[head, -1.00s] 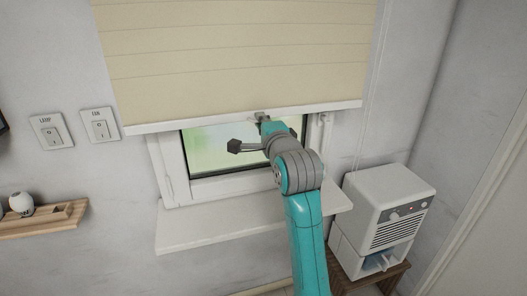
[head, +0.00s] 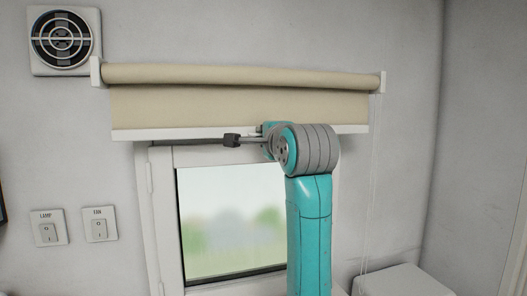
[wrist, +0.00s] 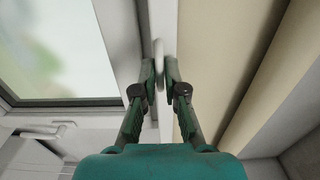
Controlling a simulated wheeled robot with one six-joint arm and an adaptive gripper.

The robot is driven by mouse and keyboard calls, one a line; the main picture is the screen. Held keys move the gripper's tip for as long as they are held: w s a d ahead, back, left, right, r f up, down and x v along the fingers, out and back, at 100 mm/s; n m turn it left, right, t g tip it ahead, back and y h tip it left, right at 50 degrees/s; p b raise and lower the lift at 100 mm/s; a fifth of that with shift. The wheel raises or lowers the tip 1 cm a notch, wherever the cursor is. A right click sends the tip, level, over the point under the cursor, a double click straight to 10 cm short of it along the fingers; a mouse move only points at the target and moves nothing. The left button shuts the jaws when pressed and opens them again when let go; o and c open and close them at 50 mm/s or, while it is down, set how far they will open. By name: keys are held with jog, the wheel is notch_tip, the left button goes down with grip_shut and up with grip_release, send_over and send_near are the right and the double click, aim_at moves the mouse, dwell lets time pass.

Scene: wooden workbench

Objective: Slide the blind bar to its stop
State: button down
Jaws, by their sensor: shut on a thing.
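The blind's white bottom bar (head: 190,133) runs level across the head view, just above the window's top edge. A short strip of beige blind (head: 220,106) hangs between it and the rolled fabric (head: 240,76). In the wrist view my gripper (wrist: 159,72) is shut on the blind bar (wrist: 161,22), with one finger on each side and a small pale tab between the fingertips.
The window (head: 232,220) is uncovered below the bar. A round vent (head: 62,40) is at the upper left. Lamp and fan switches (head: 99,224) are on the left wall. A thin cord (head: 372,190) hangs at the right, above a white appliance (head: 400,282).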

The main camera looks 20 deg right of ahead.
jog(key=shift+r, duration=0.2)
jog(key=c, duration=1.2)
grip_release()
jog(key=s, duration=1.2)
jog(key=shift+f, duration=0.1)
